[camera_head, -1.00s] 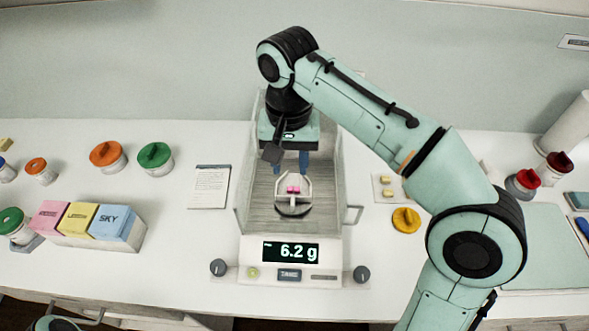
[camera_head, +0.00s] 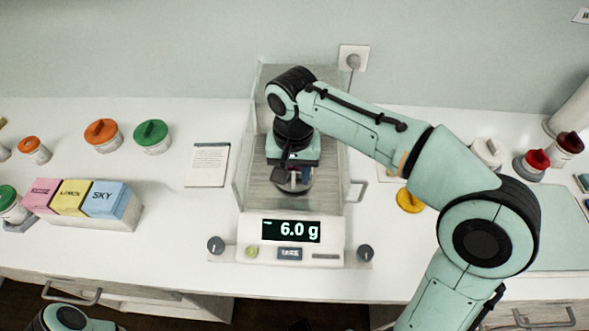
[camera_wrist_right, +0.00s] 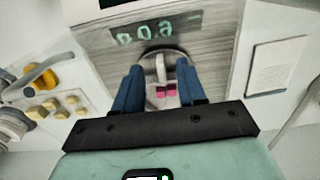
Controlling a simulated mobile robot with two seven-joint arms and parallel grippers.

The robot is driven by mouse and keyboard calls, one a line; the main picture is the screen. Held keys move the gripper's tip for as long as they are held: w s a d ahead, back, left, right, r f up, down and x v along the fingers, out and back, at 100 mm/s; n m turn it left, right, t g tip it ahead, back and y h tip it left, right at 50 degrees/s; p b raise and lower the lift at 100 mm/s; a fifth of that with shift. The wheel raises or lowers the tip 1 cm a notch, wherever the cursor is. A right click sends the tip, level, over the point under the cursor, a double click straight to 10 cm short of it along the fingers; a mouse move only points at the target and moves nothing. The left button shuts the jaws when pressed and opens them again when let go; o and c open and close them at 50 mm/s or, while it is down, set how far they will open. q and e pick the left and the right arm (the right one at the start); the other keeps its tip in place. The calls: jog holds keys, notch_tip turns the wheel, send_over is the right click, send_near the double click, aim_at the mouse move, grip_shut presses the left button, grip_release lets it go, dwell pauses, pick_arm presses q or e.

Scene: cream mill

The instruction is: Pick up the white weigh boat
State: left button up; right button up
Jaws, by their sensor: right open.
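The white weigh boat (camera_wrist_right: 161,68) is on the round pan (camera_wrist_right: 176,52) inside the balance, with small pink pieces (camera_wrist_right: 166,91) at it. My right gripper (camera_wrist_right: 158,88) is open, its blue fingers to either side of the boat in the wrist view; I cannot tell whether they touch it. In the head view my right gripper (camera_head: 292,180) is low inside the balance chamber and hides most of the boat. My left gripper is out of view.
Clear walls of the balance (camera_head: 243,160) stand close around my right gripper. A side handle (camera_head: 357,190) sticks out at right. A yellow lid (camera_head: 410,200), a note card (camera_head: 207,165) and colored boxes (camera_head: 82,200) lie outside. The counter left of the balance has free room.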

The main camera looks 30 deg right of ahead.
jog(key=shift+f, duration=0.55)
grip_shut()
jog(key=shift+r, duration=0.1)
